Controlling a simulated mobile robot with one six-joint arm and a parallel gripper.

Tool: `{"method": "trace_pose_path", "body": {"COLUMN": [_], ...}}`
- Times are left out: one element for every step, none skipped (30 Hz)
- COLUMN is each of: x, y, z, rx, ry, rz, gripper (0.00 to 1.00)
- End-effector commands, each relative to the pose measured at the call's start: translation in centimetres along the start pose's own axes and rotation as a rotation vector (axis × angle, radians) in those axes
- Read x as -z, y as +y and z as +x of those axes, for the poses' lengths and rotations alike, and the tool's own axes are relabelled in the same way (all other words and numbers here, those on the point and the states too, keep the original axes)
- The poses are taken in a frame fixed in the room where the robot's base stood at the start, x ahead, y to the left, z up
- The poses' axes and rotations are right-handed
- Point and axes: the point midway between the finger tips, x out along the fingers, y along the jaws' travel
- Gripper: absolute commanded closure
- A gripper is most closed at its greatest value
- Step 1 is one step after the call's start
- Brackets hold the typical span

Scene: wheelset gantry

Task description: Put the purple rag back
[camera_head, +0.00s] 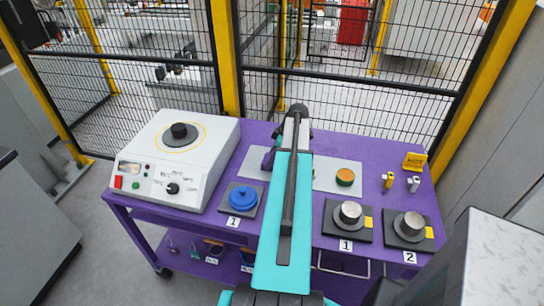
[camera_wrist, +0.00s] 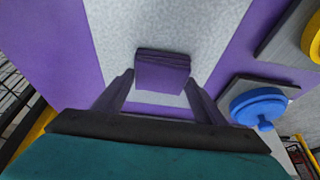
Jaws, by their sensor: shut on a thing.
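The purple rag (camera_wrist: 162,72) shows in the wrist view as a small folded block between the fingertips of my gripper (camera_wrist: 162,84). My gripper is shut on it. The rag is over the light grey mat (camera_wrist: 165,25); I cannot tell whether it touches the mat. In the head view my teal arm hides most of the gripper. A small purple patch shows left of the arm, over the grey mat (camera_head: 335,183), but I cannot tell whether it is rag or finger.
A mesh fence (camera_head: 400,110) stands behind.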

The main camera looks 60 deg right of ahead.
Motion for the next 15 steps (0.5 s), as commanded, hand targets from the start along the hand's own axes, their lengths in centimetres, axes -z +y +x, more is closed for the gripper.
{"method": "trace_pose_path", "body": {"x": [0.01,0.02,0.02,0.02,0.01,-0.02,-0.04,-0.08,-0.10,-0.10,-0.07,-0.07,-0.06,-0.06,-0.06], "y": [0.00,0.00,-0.01,-0.01,-0.01,-0.02,-0.01,-0.02,-0.02,-0.02,-0.02,-0.02,-0.02,-0.02,-0.02], "z": [0.01,0.01,0.01,0.01,0.03,0.10,0.18,0.26,0.34,0.32,0.26,0.25,0.25,0.25,0.25], "rx": [0.000,0.000,0.000,0.000,0.000,0.000,0.000,0.000,0.000,0.001,0.000,0.001,0.001,0.001,0.001], "ry": [0.000,0.000,0.000,0.000,0.000,0.000,0.000,0.000,0.000,0.000,0.000,0.000,0.000,0.000,0.000], "rz": [0.000,0.000,0.000,0.000,0.000,0.000,0.000,0.000,-0.001,-0.001,-0.001,-0.001,-0.001,-0.001,-0.001], "gripper": [0.56,0.56,0.56,0.56,0.56,0.56,0.56,0.56,0.56,0.33,0.28,0.22,0.17,0.16,0.16]}}
